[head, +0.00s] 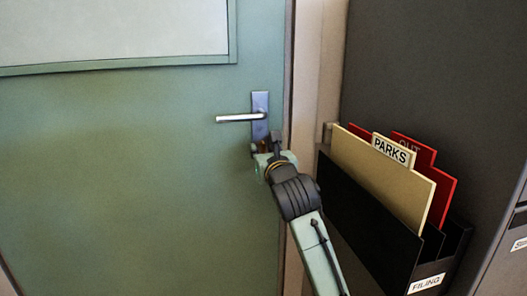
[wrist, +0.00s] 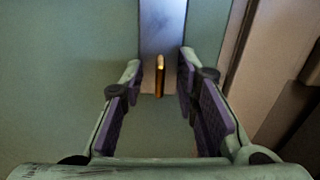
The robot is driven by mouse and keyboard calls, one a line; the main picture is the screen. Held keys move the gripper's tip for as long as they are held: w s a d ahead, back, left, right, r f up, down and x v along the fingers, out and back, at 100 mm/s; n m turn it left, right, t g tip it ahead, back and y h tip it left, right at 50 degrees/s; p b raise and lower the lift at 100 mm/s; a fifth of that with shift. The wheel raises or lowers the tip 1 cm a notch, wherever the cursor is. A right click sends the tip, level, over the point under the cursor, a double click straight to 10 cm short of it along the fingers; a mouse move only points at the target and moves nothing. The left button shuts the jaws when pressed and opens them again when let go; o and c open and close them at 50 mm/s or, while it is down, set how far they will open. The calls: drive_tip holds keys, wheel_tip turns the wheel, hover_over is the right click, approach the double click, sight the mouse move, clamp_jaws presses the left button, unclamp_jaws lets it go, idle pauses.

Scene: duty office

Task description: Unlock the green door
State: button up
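The green door (head: 130,170) fills the left of the head view and looks closed. Its dark lock plate (head: 260,104) carries a silver lever handle (head: 238,118), which lies level. In the wrist view the lower end of the plate (wrist: 163,28) shows, with a narrow upright brass piece (wrist: 160,78), seemingly a key, at its lower end. My gripper (head: 265,145) is just below the handle, in front of the plate's bottom. In the wrist view my gripper (wrist: 160,70) is open, its purple-padded fingers on either side of the brass piece, with gaps showing.
A black file holder (head: 365,222) with red and tan folders, one marked PARKS (head: 392,150), is to the right of my arm. A dark cabinet (head: 440,70) stands behind it. The beige door frame (head: 318,80) runs close to the plate's right.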

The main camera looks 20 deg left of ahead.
drive_tip(key=b+v, duration=0.1)
drive_tip(key=v, duration=0.7)
drive_tip(key=shift+b, duration=0.3)
drive_tip(key=shift+d, duration=0.1)
